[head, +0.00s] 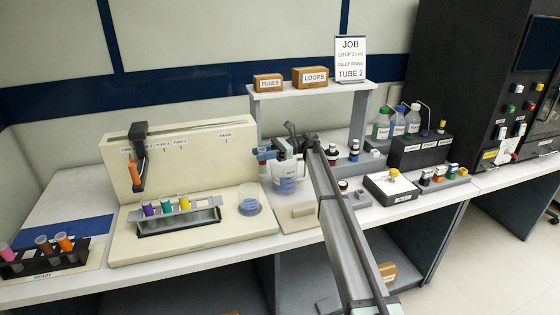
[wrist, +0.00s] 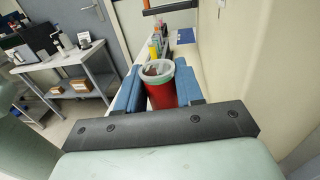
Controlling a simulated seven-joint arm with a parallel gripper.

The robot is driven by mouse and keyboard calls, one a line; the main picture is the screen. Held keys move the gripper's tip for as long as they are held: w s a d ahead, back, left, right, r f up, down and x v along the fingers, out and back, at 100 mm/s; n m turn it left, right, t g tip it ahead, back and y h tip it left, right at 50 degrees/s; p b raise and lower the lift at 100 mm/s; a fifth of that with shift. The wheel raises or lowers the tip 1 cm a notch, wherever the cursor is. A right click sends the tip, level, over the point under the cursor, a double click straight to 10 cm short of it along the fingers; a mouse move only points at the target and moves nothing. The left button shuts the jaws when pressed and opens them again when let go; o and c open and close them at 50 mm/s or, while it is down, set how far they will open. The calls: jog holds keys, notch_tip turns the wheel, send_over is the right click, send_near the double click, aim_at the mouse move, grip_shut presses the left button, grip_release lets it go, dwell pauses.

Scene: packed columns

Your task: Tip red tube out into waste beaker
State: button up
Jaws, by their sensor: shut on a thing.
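The red tube (wrist: 162,94) has a pale rim and stands roughly upright, mouth up, between the blue fingers of my gripper (wrist: 159,72) in the wrist view. A clear beaker with blue markings (head: 249,201), probably the waste beaker, sits on the stand's base, below and slightly left of my fingers. Its label is not readable.
A rack with purple, green and yellow tubes (head: 179,208) stands on the cream base (head: 190,243). An orange item hangs from a dark holder (head: 137,145) at left. The READY rack (head: 45,262) holds several tubes. A shelf (head: 312,88) rises behind my arm; bottles (head: 397,124) stand right.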

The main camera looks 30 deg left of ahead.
jog(key=shift+s+a+r, duration=0.1)
jog(key=shift+s+a, duration=0.05)
jog(key=shift+a, duration=0.5)
jog(key=shift+s+h, duration=0.2)
jog(key=shift+h, duration=0.1)
jog(key=w+d+f+m+t+y, duration=0.1)
jog(key=d+f+m+t+y, duration=0.15)
jog(key=d, duration=0.95)
jog(key=d+f+m+t+y, duration=0.1)
jog(key=d+f+m+t, duration=0.2)
jog(key=d, duration=0.8)
jog(key=w+d+f+m+t+y, duration=0.15)
jog(key=d+t, duration=0.35)
jog(key=d, duration=0.7)
jog(key=s+d+f+m+t, duration=0.2)
jog(key=s+d+m+t, duration=0.1)
jog(key=d, duration=0.8)
jog(key=s+d+f+m+t+h, duration=0.1)
jog(key=s+d+f+m+t, duration=0.1)
jog(key=s+d+t, duration=0.4)
jog(key=s+d+f+m+t, duration=0.2)
jog(key=s+d+m+t, duration=0.2)
jog(key=d, duration=1.2)
jog(key=shift+s+d+f+t+h, duration=0.15)
jog(key=shift+s+d+t+h, duration=0.2)
jog(key=shift+s, duration=0.85)
jog(key=shift+a, duration=0.1)
